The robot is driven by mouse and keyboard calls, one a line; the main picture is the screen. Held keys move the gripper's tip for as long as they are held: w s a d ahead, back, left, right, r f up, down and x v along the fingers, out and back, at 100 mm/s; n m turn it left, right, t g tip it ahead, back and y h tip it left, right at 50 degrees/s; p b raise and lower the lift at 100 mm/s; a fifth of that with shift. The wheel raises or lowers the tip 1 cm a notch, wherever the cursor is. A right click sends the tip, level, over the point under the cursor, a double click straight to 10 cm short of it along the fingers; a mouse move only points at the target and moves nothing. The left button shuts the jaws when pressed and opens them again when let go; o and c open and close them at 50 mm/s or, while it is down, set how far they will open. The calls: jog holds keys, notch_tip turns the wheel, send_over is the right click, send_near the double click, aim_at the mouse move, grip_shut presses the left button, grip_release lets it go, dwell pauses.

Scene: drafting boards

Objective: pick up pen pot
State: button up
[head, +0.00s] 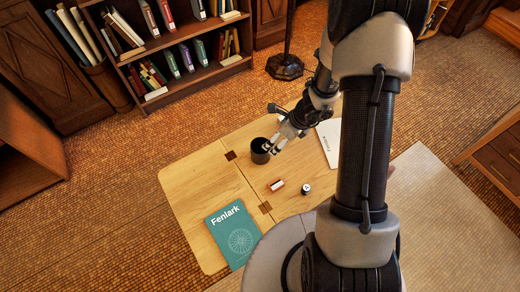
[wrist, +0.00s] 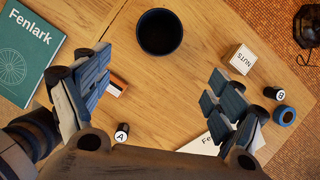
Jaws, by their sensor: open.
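The pen pot (head: 260,151) is a black round cup standing upright on the wooden table. In the wrist view the pen pot (wrist: 160,32) shows from above at the top middle, its dark inside facing me; no pens can be made out in it. My gripper (head: 271,128) is open and above the table, close to the pot in the head view.
A teal book (head: 233,234), an orange-and-white block (head: 276,185) and a small black cylinder marked A (head: 306,188) lie on the table (head: 190,185). A box marked NUTS (wrist: 240,59), a cylinder marked B (wrist: 273,93) and a blue ring (wrist: 284,115) stand right.

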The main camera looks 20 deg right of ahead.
jog(key=b, duration=0.4)
send_near(261, 150)
jog(key=shift+w+a+f+b, duration=0.1)
jog(key=shift+a+f+b, duration=0.3)
jog(key=shift+a+f, duration=0.3)
jog(key=shift+s+a+f+b, duration=0.1)
jog(key=shift+a+f+b, duration=0.3)
jog(key=shift+f, duration=0.45)
jog(key=shift+w+a+f+b, duration=0.1)
jog(key=shift+a+f+b, duration=0.25)
jog(key=shift+a+f, duration=0.35)
jog(key=shift+c, duration=0.4)
jog(key=c, duration=1.2)
jog(key=shift+o, duration=0.2)
jog(key=shift+r, duration=0.15)
